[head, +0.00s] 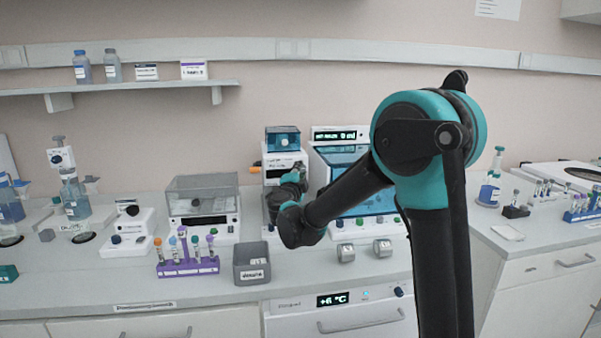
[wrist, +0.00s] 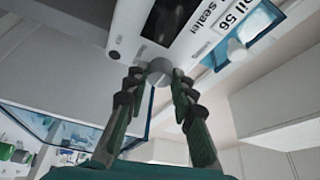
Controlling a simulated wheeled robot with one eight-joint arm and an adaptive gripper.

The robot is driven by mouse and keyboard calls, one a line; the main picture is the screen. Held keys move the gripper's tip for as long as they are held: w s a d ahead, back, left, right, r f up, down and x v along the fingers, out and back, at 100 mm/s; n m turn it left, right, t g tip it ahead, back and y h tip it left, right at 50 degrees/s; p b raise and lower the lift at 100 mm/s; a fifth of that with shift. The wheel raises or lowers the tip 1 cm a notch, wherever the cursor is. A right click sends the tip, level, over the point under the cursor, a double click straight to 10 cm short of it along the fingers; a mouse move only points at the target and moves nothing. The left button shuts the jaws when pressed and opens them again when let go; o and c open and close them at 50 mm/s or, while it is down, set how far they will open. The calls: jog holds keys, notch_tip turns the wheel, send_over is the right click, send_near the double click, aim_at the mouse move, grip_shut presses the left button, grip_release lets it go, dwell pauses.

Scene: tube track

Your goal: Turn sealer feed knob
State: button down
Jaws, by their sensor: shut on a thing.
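The sealer (wrist: 190,25) is a white unit with a dark display and a label reading "sealer", seen close up and tilted at the top of the wrist view. Its round grey knob (wrist: 159,68) sits on the lower edge of the front panel. My gripper (wrist: 158,82) has one finger on each side of the knob and is shut on it at the fingertips. In the head view my gripper (head: 299,172) reaches up to the front of a white bench unit (head: 274,162) with a blue top, apparently the sealer. The knob is hidden there.
A white machine with a blue window (head: 346,150) stands close on the right. On the left are a clear-lidded device (head: 203,194), a purple tube rack (head: 188,267) and a grey bin (head: 251,276). Two small dial blocks (head: 345,252) sit in front of the machine.

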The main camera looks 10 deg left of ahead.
dwell(0.3)
jog(key=c, duration=1.3)
grip_release()
jog(key=shift+o, duration=0.2)
jog(key=s+a+f, duration=0.1)
jog(key=s, duration=1.1)
jog(key=shift+f, duration=0.15)
